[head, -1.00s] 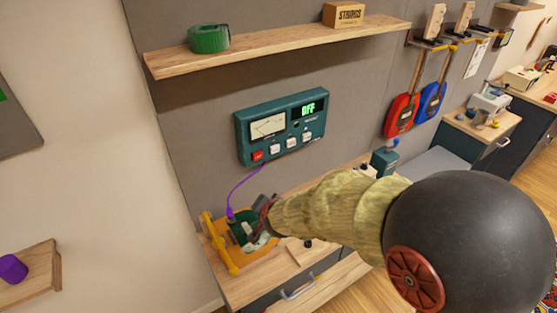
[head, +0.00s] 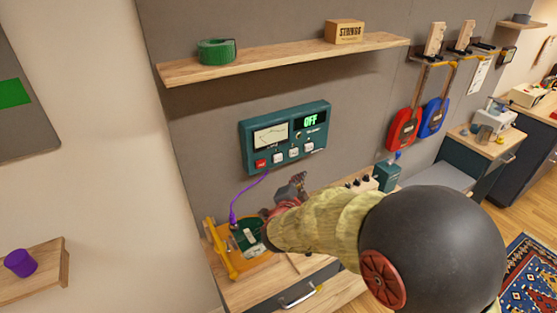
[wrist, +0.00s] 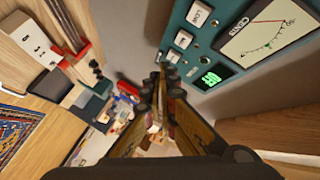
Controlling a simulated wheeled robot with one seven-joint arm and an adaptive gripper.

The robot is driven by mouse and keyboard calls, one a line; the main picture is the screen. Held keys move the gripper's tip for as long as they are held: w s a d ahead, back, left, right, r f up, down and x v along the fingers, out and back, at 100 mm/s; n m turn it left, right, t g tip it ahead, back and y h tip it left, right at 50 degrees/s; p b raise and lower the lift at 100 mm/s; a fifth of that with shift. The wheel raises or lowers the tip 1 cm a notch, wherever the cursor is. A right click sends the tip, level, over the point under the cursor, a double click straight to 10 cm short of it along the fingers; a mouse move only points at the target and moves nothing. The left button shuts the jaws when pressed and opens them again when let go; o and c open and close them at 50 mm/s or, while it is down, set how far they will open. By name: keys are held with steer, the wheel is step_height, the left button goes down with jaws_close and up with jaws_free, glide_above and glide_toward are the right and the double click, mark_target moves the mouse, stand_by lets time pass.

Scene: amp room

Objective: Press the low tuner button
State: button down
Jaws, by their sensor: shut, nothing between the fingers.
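The teal tuner (head: 286,134) is on the grey wall, with a needle gauge and a green display reading OFF. A red button (head: 261,164) and three white buttons line its lower edge. The white button beside the red one (head: 278,158) looks like the low button; in the wrist view its lettering appears to read LOW (wrist: 199,14). My gripper (head: 298,180) is below the tuner's lower right part, apart from it. In the wrist view my gripper (wrist: 160,82) is shut and empty, with the tuner at the upper right.
Below stands a wooden bench with an orange-framed device (head: 225,255) and a purple cable (head: 245,195) running up to the tuner. A shelf (head: 285,60) with green tape is above. A teal box (head: 387,176) and red and blue guitars (head: 404,130) are to the right.

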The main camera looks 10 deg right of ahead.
mark_target(278, 158)
steer(key=shift+w, duration=0.1)
steer(key=w+a, duration=0.2)
steer(key=w, duration=0.6)
steer(key=shift+a+p, duration=0.35)
steer(key=shift+p, duration=0.05)
steer(key=shift+w, duration=0.25)
stand_by(0.9)
steer(key=shift+w+a, duration=0.15)
steer(key=shift+w, duration=0.1)
steer(key=shift+w+a, duration=0.1)
steer(key=shift+w, duration=0.3)
stand_by(0.7)
steer(key=shift+s, duration=0.15)
steer(key=shift+s+d+b, duration=0.25)
steer(key=shift+s+b, duration=0.05)
steer(key=shift+s, duration=0.4)
